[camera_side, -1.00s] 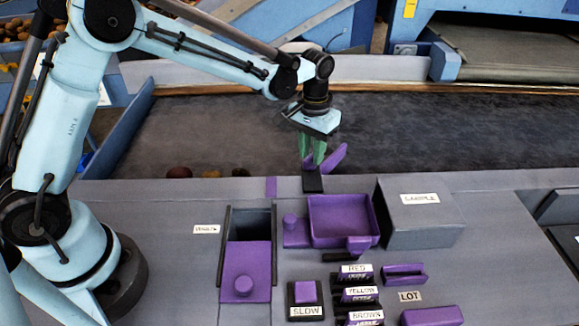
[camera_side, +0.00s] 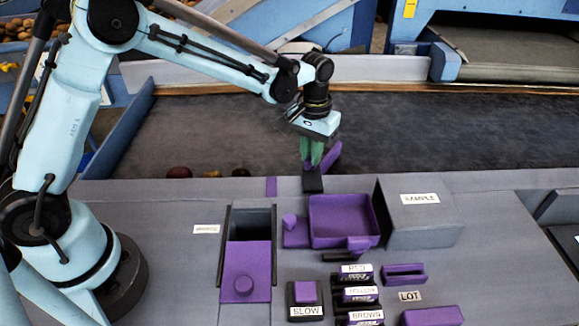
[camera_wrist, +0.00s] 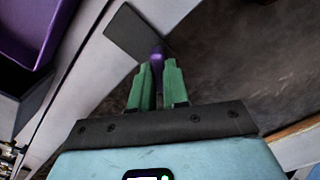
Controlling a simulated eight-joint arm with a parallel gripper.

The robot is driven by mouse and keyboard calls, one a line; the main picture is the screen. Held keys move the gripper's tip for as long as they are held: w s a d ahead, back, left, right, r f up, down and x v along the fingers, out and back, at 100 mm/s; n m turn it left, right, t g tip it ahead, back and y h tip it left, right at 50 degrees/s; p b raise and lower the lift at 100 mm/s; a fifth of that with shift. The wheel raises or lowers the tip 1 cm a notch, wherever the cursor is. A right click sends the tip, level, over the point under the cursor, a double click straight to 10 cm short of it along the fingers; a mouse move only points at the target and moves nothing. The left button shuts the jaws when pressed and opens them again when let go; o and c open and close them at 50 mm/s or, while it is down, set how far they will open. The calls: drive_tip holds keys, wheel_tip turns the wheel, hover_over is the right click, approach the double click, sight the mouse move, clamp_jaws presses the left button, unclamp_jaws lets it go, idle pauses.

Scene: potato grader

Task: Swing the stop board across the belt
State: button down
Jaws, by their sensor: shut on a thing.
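The purple stop board (camera_side: 333,155) stands at the near edge of the dark belt (camera_side: 440,130), above a small dark mount (camera_side: 312,184). Its visible part points up and to the right, partly hidden behind my gripper's green fingers. My gripper (camera_side: 312,155) is shut on the stop board, low over the belt edge. In the wrist view, a purple part of the board (camera_wrist: 156,63) shows between the tips of the green fingers (camera_wrist: 156,75), and the belt (camera_wrist: 245,65) lies to the right.
A few potatoes (camera_side: 179,172) lie on the belt at its near edge, left of my gripper. On the grey deck are a purple tray (camera_side: 340,240), a grey SAMPLE box (camera_side: 425,235), a purple sliding cover (camera_side: 246,270) and a SLOW button (camera_side: 305,292).

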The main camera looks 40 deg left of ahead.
drive_tip(key=n, duration=0.7)
drive_tip(key=c, duration=1.4)
unclamp_jaws()
drive_tip(key=shift+o, duration=0.2)
drive_tip(key=shift+r, duration=0.15)
drive_tip(key=shift+r, duration=2.35)
drive_tip(key=shift+r, duration=0.1)
